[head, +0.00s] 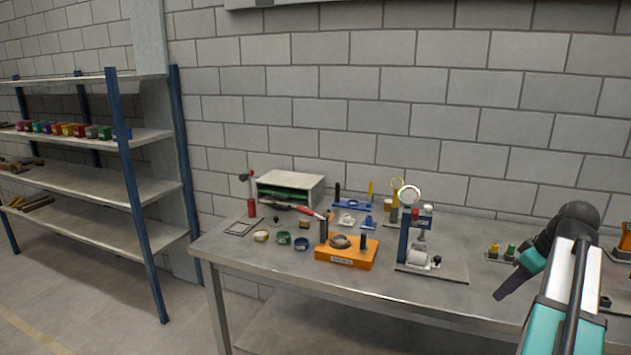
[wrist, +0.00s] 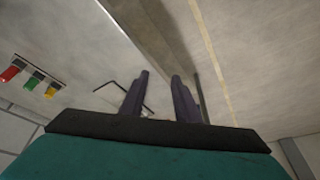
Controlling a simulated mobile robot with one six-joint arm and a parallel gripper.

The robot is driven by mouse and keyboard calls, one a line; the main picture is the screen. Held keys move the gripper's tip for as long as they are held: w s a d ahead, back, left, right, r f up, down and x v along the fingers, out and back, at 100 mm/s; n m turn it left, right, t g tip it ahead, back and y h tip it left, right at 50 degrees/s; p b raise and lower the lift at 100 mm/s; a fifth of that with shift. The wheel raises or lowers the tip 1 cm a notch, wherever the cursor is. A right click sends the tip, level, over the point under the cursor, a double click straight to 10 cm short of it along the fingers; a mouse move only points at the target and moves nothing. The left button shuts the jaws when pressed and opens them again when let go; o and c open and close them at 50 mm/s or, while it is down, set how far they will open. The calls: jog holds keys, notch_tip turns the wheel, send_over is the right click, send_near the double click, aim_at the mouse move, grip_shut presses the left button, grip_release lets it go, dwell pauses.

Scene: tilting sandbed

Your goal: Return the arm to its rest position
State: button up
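My arm reaches in from the right side of the head view, bent at a dark joint, with its teal wrist low. My gripper (head: 507,285) points down and to the left, near the front edge of the workbench (head: 455,300). In the wrist view the gripper's two dark purple fingers (wrist: 160,95) stand apart with nothing between them, so it is open and empty. The fingers seem clear of the bench objects. No marker for the rest position is seen.
Small yellow and green items (head: 502,252) stand on the bench left of my arm. A press-like stand (head: 404,240) and an orange fixture block (head: 347,252) are farther left. A shelving rack (head: 90,190) stands at the left. The floor (head: 100,320) before it is clear.

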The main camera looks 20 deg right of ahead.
jog(key=w+a+f+n+g+y, duration=0.2)
jog(key=w+a+f, duration=0.2)
jog(key=a+f, duration=0.85)
jog(key=w+a+f+n+g+y, duration=0.1)
jog(key=w+a+f+g, duration=0.25)
jog(key=a+f, duration=0.85)
jog(key=s+a+f+n+g, duration=0.1)
jog(key=s+a+f+g, duration=0.35)
jog(key=a+f, duration=1.05)
jog(key=s+a+f+m+h, duration=0.2)
jog(key=s+a+f+m, duration=0.1)
jog(key=s+f, duration=0.6)
jog(key=s+a+f+m+h, duration=0.2)
jog(key=s+a+f+m, duration=0.1)
jog(key=s+f, duration=0.7)
jog(key=s, duration=0.3)
jog(key=shift+s+a+m+h, duration=0.15)
jog(key=shift+m+h, duration=0.15)
jog(key=shift+m, duration=0.1)
jog(key=shift+a, duration=0.2)
